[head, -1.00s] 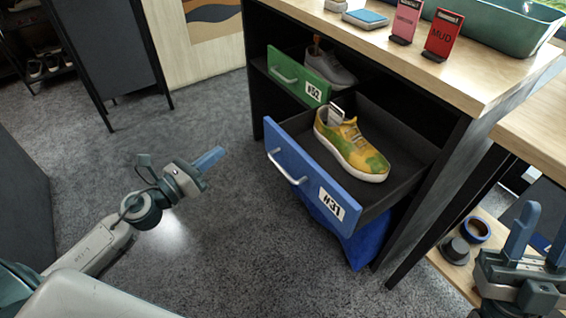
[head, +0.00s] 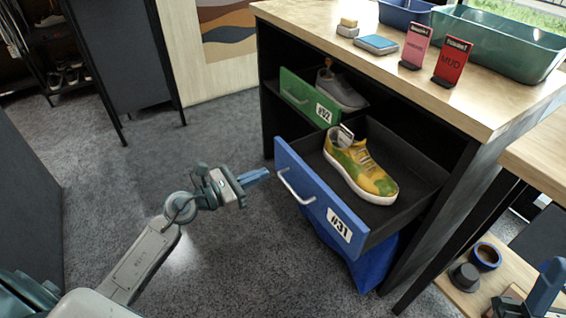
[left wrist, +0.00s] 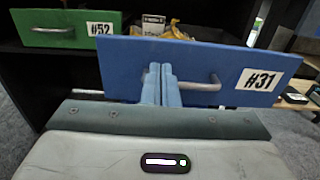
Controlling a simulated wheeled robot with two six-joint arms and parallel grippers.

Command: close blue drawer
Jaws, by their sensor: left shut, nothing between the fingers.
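The blue drawer (head: 318,201), labelled #31, is pulled out of the cabinet; its front also shows in the left wrist view (left wrist: 215,68). A yellow-green sneaker (head: 358,168) lies in it. The drawer has a silver bar handle (head: 294,187). My left gripper (head: 256,177) is shut and empty, just left of the drawer front, its fingers pointing at it. In the left wrist view its fingers (left wrist: 161,80) overlap the drawer front beside the handle; I cannot tell whether they touch.
The green drawer (head: 309,98), labelled #52, is also out above, with a grey shoe (head: 342,90) in it. The countertop (head: 395,65) holds signs and bins. A wooden side bench (head: 540,160) stands right. The floor left of the cabinet is clear.

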